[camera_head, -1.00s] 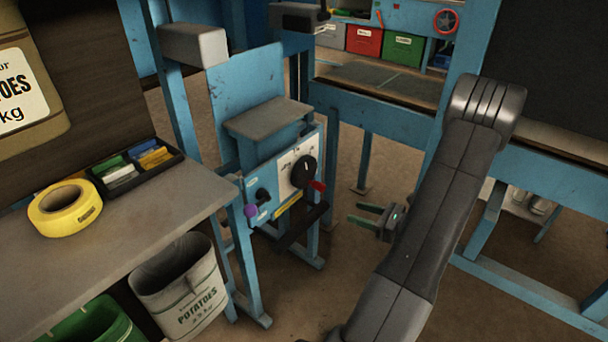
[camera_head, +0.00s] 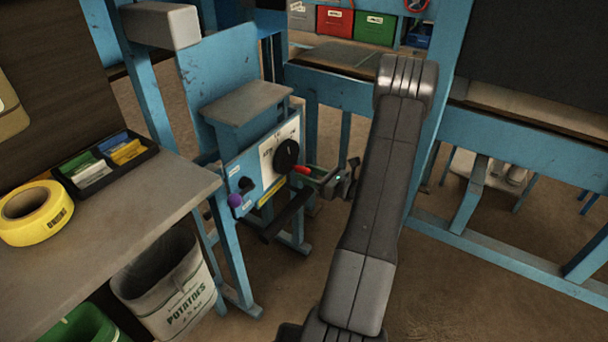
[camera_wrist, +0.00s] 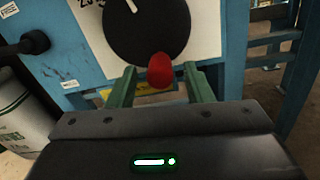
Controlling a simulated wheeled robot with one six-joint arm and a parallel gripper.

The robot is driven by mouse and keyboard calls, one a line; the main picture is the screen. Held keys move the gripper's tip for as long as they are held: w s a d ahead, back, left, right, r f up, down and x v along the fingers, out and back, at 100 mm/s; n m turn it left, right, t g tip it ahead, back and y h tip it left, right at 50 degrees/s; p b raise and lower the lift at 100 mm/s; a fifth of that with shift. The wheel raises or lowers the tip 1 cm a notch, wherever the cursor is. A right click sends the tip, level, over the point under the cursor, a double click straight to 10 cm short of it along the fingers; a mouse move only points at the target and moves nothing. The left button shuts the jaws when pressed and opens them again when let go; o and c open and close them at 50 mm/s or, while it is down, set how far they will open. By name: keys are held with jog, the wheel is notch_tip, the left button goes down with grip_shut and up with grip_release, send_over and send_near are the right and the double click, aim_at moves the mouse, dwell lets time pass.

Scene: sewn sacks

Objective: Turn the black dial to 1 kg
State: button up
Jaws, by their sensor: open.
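The black dial (camera_head: 286,156) sits on a white plate on the front of the blue weighing machine (camera_head: 232,172). In the wrist view the dial (camera_wrist: 146,30) fills the top middle, with a white pointer mark near its top, left of centre. A red knob (camera_wrist: 160,70) sticks out from the dial's lower edge; it also shows in the head view (camera_head: 302,169). My gripper (camera_wrist: 160,84) is open, with one green finger on each side of the red knob. I cannot tell whether the fingers touch it. Most scale markings are cut off or too small to read.
A purple-tipped lever (camera_head: 235,200) is on the machine left of the dial. A dark bar (camera_head: 288,213) juts out below it. At the left, a bench (camera_head: 130,205) holds yellow tape (camera_head: 35,212) and a tray (camera_head: 105,163). A potato sack (camera_head: 170,290) stands below.

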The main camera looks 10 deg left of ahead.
jog(key=shift+x, duration=0.95)
jog(key=shift+c, duration=0.3)
jog(key=c, duration=0.9)
